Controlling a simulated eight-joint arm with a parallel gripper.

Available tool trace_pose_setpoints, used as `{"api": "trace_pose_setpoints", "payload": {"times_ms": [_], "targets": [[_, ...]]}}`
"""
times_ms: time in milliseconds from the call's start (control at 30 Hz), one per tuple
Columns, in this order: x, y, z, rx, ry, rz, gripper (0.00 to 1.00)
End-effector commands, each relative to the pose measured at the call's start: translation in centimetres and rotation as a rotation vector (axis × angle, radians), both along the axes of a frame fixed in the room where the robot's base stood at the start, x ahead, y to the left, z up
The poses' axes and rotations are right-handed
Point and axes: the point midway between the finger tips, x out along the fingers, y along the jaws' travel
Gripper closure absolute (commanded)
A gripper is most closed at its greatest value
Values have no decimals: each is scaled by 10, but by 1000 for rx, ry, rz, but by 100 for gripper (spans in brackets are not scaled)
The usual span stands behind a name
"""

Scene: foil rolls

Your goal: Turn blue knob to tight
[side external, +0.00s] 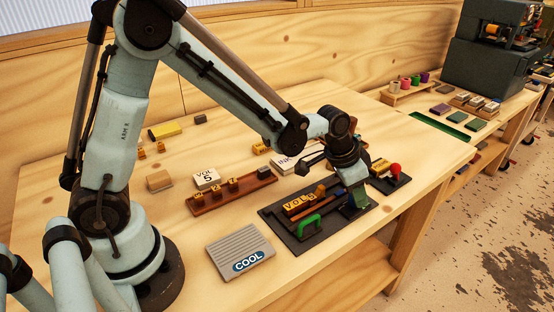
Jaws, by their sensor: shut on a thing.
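My gripper (356,200) points down at the right end of a dark panel (298,242) on the wooden table. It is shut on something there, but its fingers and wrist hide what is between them. I cannot make out a blue knob; the spot under the gripper is covered. The panel also bears a yellow block lettered "VOL" (298,203), an orange-brown bar (307,211) and a green handle (309,226), all left of my gripper. No tight mark is readable.
A red-topped knob (394,169) on a small dark base stands close behind and right of my gripper. A grey ribbed "COOL" plate (240,251) and a brown tray (233,191) lie to the left. The table's front right edge is near the panel.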

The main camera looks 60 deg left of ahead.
Motion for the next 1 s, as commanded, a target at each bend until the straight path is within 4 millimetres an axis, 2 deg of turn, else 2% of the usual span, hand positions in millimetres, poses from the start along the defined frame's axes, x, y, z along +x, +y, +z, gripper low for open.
{"api": "trace_pose_setpoints", "payload": {"times_ms": [1000], "targets": [[5, 4, 0, -1, 2, -966, 95]]}}
